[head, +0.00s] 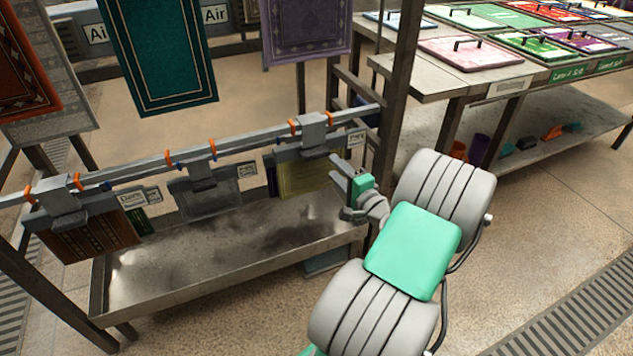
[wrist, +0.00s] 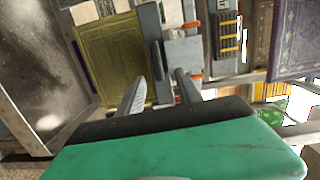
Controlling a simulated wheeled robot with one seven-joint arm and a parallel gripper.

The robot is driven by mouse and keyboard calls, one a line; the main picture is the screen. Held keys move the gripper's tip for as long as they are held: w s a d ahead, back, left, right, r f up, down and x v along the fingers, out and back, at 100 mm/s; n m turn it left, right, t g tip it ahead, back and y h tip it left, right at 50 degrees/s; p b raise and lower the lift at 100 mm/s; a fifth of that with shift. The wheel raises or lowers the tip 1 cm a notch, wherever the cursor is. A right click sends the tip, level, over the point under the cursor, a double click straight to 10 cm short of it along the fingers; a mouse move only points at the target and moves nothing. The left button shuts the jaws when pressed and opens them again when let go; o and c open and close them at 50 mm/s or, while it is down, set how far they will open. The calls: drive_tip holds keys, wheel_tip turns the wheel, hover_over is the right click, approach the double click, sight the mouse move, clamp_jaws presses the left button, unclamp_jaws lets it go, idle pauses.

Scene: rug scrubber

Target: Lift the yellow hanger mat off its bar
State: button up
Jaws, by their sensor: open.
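The yellow hanger mat (head: 308,178) hangs at the right end of the lower rail, below a grey hanger (head: 313,135) hooked over the grey bar (head: 240,143). In the wrist view the yellow mat (wrist: 108,58) shows turned sideways at the left, with its grey hanger (wrist: 182,52) ahead of the fingers. My gripper (head: 343,183) is just right of the mat, near its right edge, and seems apart from it.
A brown patterned mat (head: 90,236) and a dark grey mat (head: 207,197) hang left on the same bar. A metal tray (head: 230,262) lies below. A dark post (head: 397,80) stands close behind my gripper. A table (head: 437,80) with several colored mats is at upper right.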

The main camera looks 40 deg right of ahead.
sight(328, 154)
drive_tip(key=w+d+b, duration=0.2)
drive_tip(key=w+d, duration=0.1)
drive_tip(key=w, duration=0.3)
drive_tip(key=shift+w+f+m+h, duration=0.3)
drive_tip(key=shift+f+m+h, duration=0.05)
drive_tip(key=shift+m+h, duration=0.05)
drive_tip(key=shift+c, duration=0.4)
clamp_jaws()
drive_tip(key=shift+r, duration=0.1)
idle(0.5)
